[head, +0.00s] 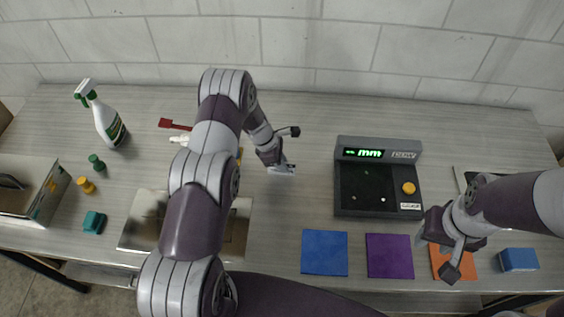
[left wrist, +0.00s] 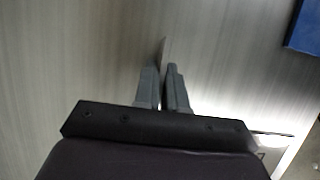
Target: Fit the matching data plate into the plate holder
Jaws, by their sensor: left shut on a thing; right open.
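My left gripper (head: 284,160) is shut on a thin plate (head: 283,170), held near the middle of the table. In the left wrist view my left gripper (left wrist: 163,72) pinches this plate (left wrist: 162,50) almost edge-on, so any marking on it is hidden. My right gripper (head: 437,257) is open and empty over the orange square (head: 456,262). A shiny metal sheet (head: 143,222) lies at the left front, partly covered by my left arm. I cannot tell which thing is the plate holder.
A dark device (head: 350,182) with a green display and yellow knob stands right of centre. Blue (head: 324,253) and purple (head: 389,256) squares lie in front. A blue block (head: 518,260) sits right. A spray bottle (head: 107,120) and open metal box (head: 45,192) stand left.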

